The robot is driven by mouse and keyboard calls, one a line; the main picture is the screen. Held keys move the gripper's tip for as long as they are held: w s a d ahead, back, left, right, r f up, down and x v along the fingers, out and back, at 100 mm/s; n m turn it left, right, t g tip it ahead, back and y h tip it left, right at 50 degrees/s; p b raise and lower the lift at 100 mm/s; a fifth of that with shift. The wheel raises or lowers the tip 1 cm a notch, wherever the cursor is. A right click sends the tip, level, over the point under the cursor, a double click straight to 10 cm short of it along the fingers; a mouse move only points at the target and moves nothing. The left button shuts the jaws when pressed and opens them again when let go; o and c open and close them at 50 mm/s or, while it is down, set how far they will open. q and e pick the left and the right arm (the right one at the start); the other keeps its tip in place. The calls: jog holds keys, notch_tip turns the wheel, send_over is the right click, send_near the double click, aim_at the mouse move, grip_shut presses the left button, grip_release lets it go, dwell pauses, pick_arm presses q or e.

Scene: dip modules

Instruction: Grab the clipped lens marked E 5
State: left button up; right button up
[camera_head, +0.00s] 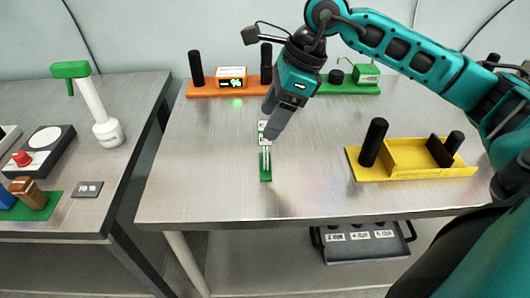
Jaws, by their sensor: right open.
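My right gripper (272,122) reaches down from the upper right over the middle of the metal table. It is open, with its fingers close above a small green holder (266,172). A small piece with a white label (262,127) shows just beside the fingers at the holder's far end. It is partly hidden by the gripper, and its marking is too small to read, so I cannot tell if it is the lens marked E 5. I cannot see whether the fingers touch it. My left gripper is not in view.
An orange base (230,88) with black posts and a display stands behind. A green base (345,86) is at the back right. A yellow fixture (410,160) with black posts stands right. A labelled dark tray (362,254) is below. The table's front left is clear.

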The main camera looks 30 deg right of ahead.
aim_at(265, 148)
jog(key=x, duration=0.5)
jog(key=shift+a+f, duration=0.1)
jog(key=shift+a, duration=0.05)
grip_shut()
dwell(0.4)
